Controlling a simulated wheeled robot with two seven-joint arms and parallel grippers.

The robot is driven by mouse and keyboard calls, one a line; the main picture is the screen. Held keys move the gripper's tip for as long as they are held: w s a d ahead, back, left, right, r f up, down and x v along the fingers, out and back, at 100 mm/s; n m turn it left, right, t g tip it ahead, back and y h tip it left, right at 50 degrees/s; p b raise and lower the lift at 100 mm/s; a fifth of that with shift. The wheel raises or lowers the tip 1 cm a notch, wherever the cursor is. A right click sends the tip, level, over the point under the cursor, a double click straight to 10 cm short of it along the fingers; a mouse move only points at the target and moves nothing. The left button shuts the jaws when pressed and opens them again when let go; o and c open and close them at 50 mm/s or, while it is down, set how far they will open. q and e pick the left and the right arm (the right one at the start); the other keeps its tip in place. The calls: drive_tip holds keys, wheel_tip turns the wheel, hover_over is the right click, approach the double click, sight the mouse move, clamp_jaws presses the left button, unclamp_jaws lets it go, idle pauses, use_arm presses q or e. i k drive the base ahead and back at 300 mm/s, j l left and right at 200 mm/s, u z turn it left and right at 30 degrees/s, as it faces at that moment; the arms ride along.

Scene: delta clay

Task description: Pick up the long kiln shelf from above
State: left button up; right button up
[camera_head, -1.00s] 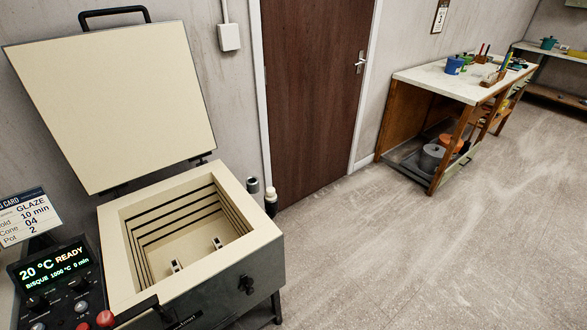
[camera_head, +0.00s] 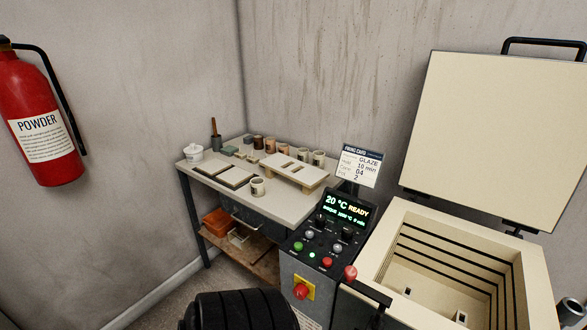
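A long cream slab (camera_head: 310,177), which looks like the long kiln shelf, lies flat on small blocks on the corner table (camera_head: 275,207). It has slot-like openings or small pieces on top; I cannot tell which. Two smaller flat slabs with dark edges, a left one (camera_head: 212,167) and a right one (camera_head: 236,178), lie to its left. Neither of my grippers shows in the view.
The open kiln (camera_head: 385,238) stands at the right, its lid (camera_head: 500,130) raised. Its control panel (camera_head: 322,235) stands between kiln and table. Cups (camera_head: 257,186) and a white lidded jar (camera_head: 193,153) crowd the tabletop. A fire extinguisher (camera_head: 38,110) hangs at the left.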

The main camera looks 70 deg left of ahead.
sight(309, 176)
drive_tip(key=u, duration=0.45)
drive_tip(key=j+u, duration=0.1)
drive_tip(key=u, duration=0.3)
drive_tip(key=j+u, duration=0.1)
drive_tip(key=u, duration=0.35)
drive_tip(key=j+u, duration=0.1)
drive_tip(key=u, duration=0.75)
drive_tip(key=i+j+z, duration=0.1)
drive_tip(key=z, duration=0.4)
drive_tip(key=j+z, duration=0.3)
drive_tip(key=z, duration=0.2)
drive_tip(key=i+j+z, duration=0.1)
drive_tip(key=j+z, duration=0.15)
drive_tip(key=z, duration=0.2)
drive_tip(key=j+z, duration=0.2)
drive_tip(key=z, duration=0.3)
